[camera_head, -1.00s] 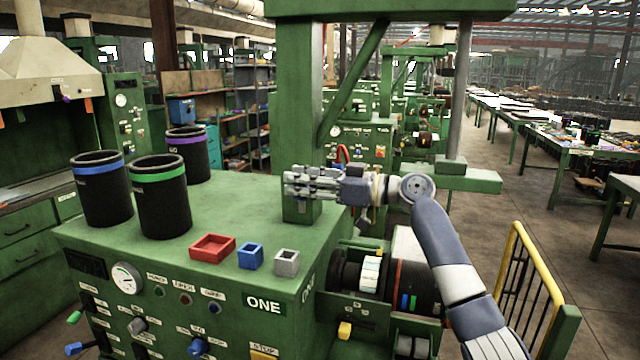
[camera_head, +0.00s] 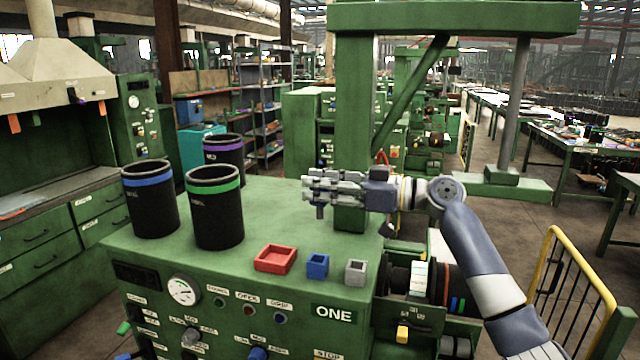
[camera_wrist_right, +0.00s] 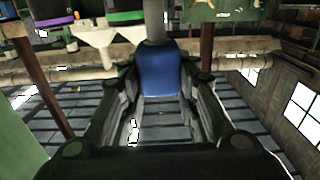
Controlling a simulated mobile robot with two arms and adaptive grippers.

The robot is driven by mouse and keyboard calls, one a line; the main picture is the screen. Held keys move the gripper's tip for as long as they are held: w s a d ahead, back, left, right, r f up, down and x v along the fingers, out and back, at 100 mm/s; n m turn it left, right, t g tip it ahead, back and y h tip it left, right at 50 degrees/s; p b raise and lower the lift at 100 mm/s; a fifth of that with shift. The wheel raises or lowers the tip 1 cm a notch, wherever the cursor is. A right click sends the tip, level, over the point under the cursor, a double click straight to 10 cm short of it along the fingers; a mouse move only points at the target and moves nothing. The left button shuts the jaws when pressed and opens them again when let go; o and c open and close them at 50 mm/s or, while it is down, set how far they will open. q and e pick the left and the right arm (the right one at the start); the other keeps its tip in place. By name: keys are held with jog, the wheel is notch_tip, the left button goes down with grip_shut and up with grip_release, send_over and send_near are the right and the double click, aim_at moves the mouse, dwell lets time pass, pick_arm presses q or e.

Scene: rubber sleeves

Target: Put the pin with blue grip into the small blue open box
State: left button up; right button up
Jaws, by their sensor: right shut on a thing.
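My right gripper (camera_head: 308,190) is above the green machine top, higher in the picture than the small blue open box. It is shut on the pin with blue grip. In the right wrist view the blue grip (camera_wrist_right: 158,70) sits between the two fingers, with a grey shaft (camera_wrist_right: 155,22) beyond it. The small blue open box (camera_head: 317,265) stands near the machine's front edge, apart from the gripper, and looks empty. My left gripper is not in view.
A red open box (camera_head: 275,259) and a grey open box (camera_head: 355,273) flank the blue box. Black cylinders with blue (camera_head: 150,200), green (camera_head: 215,208) and purple (camera_head: 224,155) bands stand to the left. A green post (camera_head: 352,120) rises behind the gripper. The middle of the top is clear.

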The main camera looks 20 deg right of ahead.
aim_at(318, 213)
jog(key=shift+a+f+b, duration=0.3)
jog(key=shift+f, duration=0.45)
jog(key=shift+d+f, duration=0.1)
jog(key=shift+f, duration=0.5)
jog(key=shift+f+b, duration=0.6)
jog(key=shift+f, duration=0.25)
jog(key=shift+f+b, duration=0.35)
jog(key=shift+f, duration=1.05)
pick_arm(q)
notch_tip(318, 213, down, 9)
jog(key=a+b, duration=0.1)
jog(key=b, duration=0.5)
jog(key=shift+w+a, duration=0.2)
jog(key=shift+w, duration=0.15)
pick_arm(e)
jog(key=shift+f, duration=2.75)
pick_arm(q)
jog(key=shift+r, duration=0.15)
pick_arm(e)
jog(key=o, duration=1.1)
